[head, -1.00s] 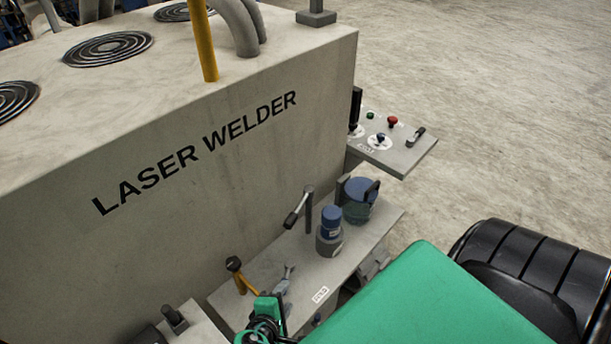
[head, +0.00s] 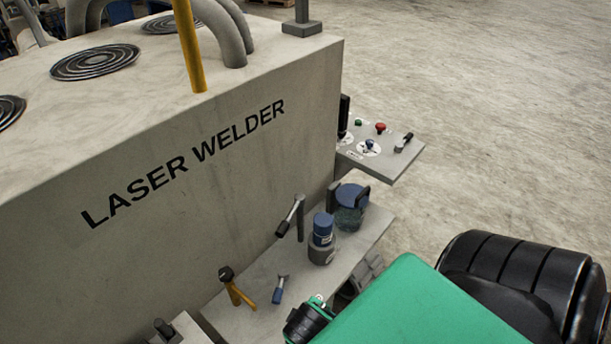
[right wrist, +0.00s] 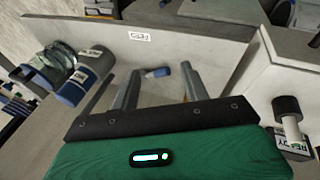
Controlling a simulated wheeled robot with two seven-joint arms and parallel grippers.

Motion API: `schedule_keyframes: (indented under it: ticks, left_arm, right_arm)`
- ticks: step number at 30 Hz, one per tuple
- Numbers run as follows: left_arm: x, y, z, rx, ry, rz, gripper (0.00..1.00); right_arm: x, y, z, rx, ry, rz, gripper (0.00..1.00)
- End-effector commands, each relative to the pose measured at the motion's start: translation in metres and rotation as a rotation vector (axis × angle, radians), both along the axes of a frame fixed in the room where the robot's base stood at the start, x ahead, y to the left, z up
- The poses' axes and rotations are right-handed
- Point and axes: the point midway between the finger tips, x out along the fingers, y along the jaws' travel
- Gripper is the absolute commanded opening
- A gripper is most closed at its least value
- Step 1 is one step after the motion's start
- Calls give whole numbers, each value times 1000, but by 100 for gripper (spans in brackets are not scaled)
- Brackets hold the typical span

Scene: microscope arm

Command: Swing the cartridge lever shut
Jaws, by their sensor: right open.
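The lever (head: 290,216) that I take for the cartridge lever has a black grip on a metal arm. It slants down to the left from a dark post on the grey ledge. A blue cartridge-like canister (head: 323,230) stands upright in a grey holder just right of it. Blue canisters (right wrist: 82,84) also show at the left of the right wrist view; the lever is not clear there. My right gripper (right wrist: 162,70) is open, its two grey fingers apart, with a small blue-handled part seen between them and no visible grip on it. My left gripper is out of view.
The ledge (head: 245,318) also holds a yellow handle with a black knob (head: 227,273), a blue-handled part (head: 279,290) and a round blue unit (head: 351,200). The laser welder's wall (head: 180,200) rises behind. A control panel (head: 385,155) juts out farther back.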

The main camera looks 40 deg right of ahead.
Motion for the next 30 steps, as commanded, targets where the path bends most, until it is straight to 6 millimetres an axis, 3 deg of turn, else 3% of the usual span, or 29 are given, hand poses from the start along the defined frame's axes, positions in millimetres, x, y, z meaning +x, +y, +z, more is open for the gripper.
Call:
schedule_keyframes:
  ticks: [6,15,21,30]
  left_arm:
    - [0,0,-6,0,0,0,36]
    - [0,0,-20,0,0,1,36]
    - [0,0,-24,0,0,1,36]
    - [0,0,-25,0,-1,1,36]
  right_arm:
    - [-8,3,-8,154,-6,-51,46]
    - [-7,10,-63,291,6,-96,46]
    - [-5,11,-89,307,12,-102,46]
    - [-5,11,-99,313,14,-105,46]
